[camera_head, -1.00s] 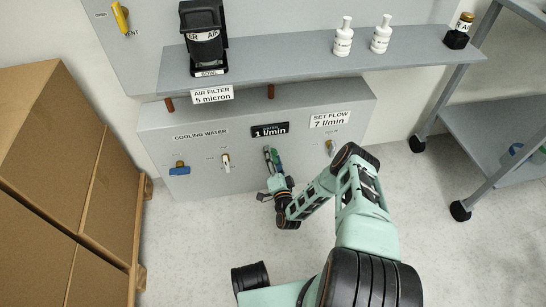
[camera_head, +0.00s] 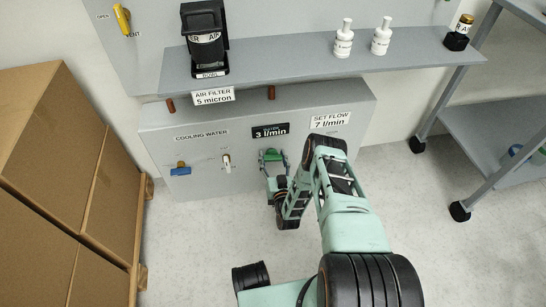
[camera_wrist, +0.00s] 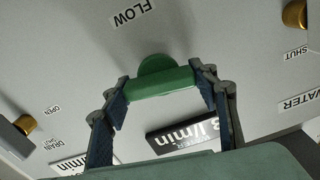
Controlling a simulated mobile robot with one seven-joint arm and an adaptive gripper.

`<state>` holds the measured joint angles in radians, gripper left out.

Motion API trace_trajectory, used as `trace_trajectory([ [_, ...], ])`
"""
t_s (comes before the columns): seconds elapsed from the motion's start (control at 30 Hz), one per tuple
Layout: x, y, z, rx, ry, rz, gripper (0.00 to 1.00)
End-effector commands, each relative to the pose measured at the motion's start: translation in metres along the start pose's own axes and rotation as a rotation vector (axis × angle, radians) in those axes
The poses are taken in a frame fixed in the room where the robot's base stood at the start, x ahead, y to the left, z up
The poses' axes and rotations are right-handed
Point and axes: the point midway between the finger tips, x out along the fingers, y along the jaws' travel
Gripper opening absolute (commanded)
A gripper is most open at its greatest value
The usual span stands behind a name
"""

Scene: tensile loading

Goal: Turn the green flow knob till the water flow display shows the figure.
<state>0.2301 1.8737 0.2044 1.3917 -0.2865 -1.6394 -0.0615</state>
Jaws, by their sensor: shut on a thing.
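My gripper (camera_wrist: 162,86) is shut on the knob, one finger at each end of the bar. In the head view my gripper (camera_head: 273,163) is at the panel front, around the green knob (camera_head: 271,153). The black water flow display (camera_head: 270,131) above reads 3 l/min. It also shows upside down in the wrist view (camera_wrist: 184,134). A white sign (camera_head: 330,120) reads SET FLOW 7 l/min.
A blue-handled valve (camera_head: 180,169) and a white-handled valve (camera_head: 227,163) are left of my gripper on the panel. The shelf (camera_head: 300,56) above holds a black air filter (camera_head: 205,40) and two white bottles. Cardboard boxes (camera_head: 50,165) stand left and a grey cart (camera_head: 495,120) right.

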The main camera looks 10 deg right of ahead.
Motion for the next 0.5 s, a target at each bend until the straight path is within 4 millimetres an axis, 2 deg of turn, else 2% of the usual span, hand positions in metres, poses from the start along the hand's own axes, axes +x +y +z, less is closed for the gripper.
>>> trace_trajectory([
  [0.5,0.0023,-0.0043,-0.0006,-0.493,0.004,-0.005,0.3],
])
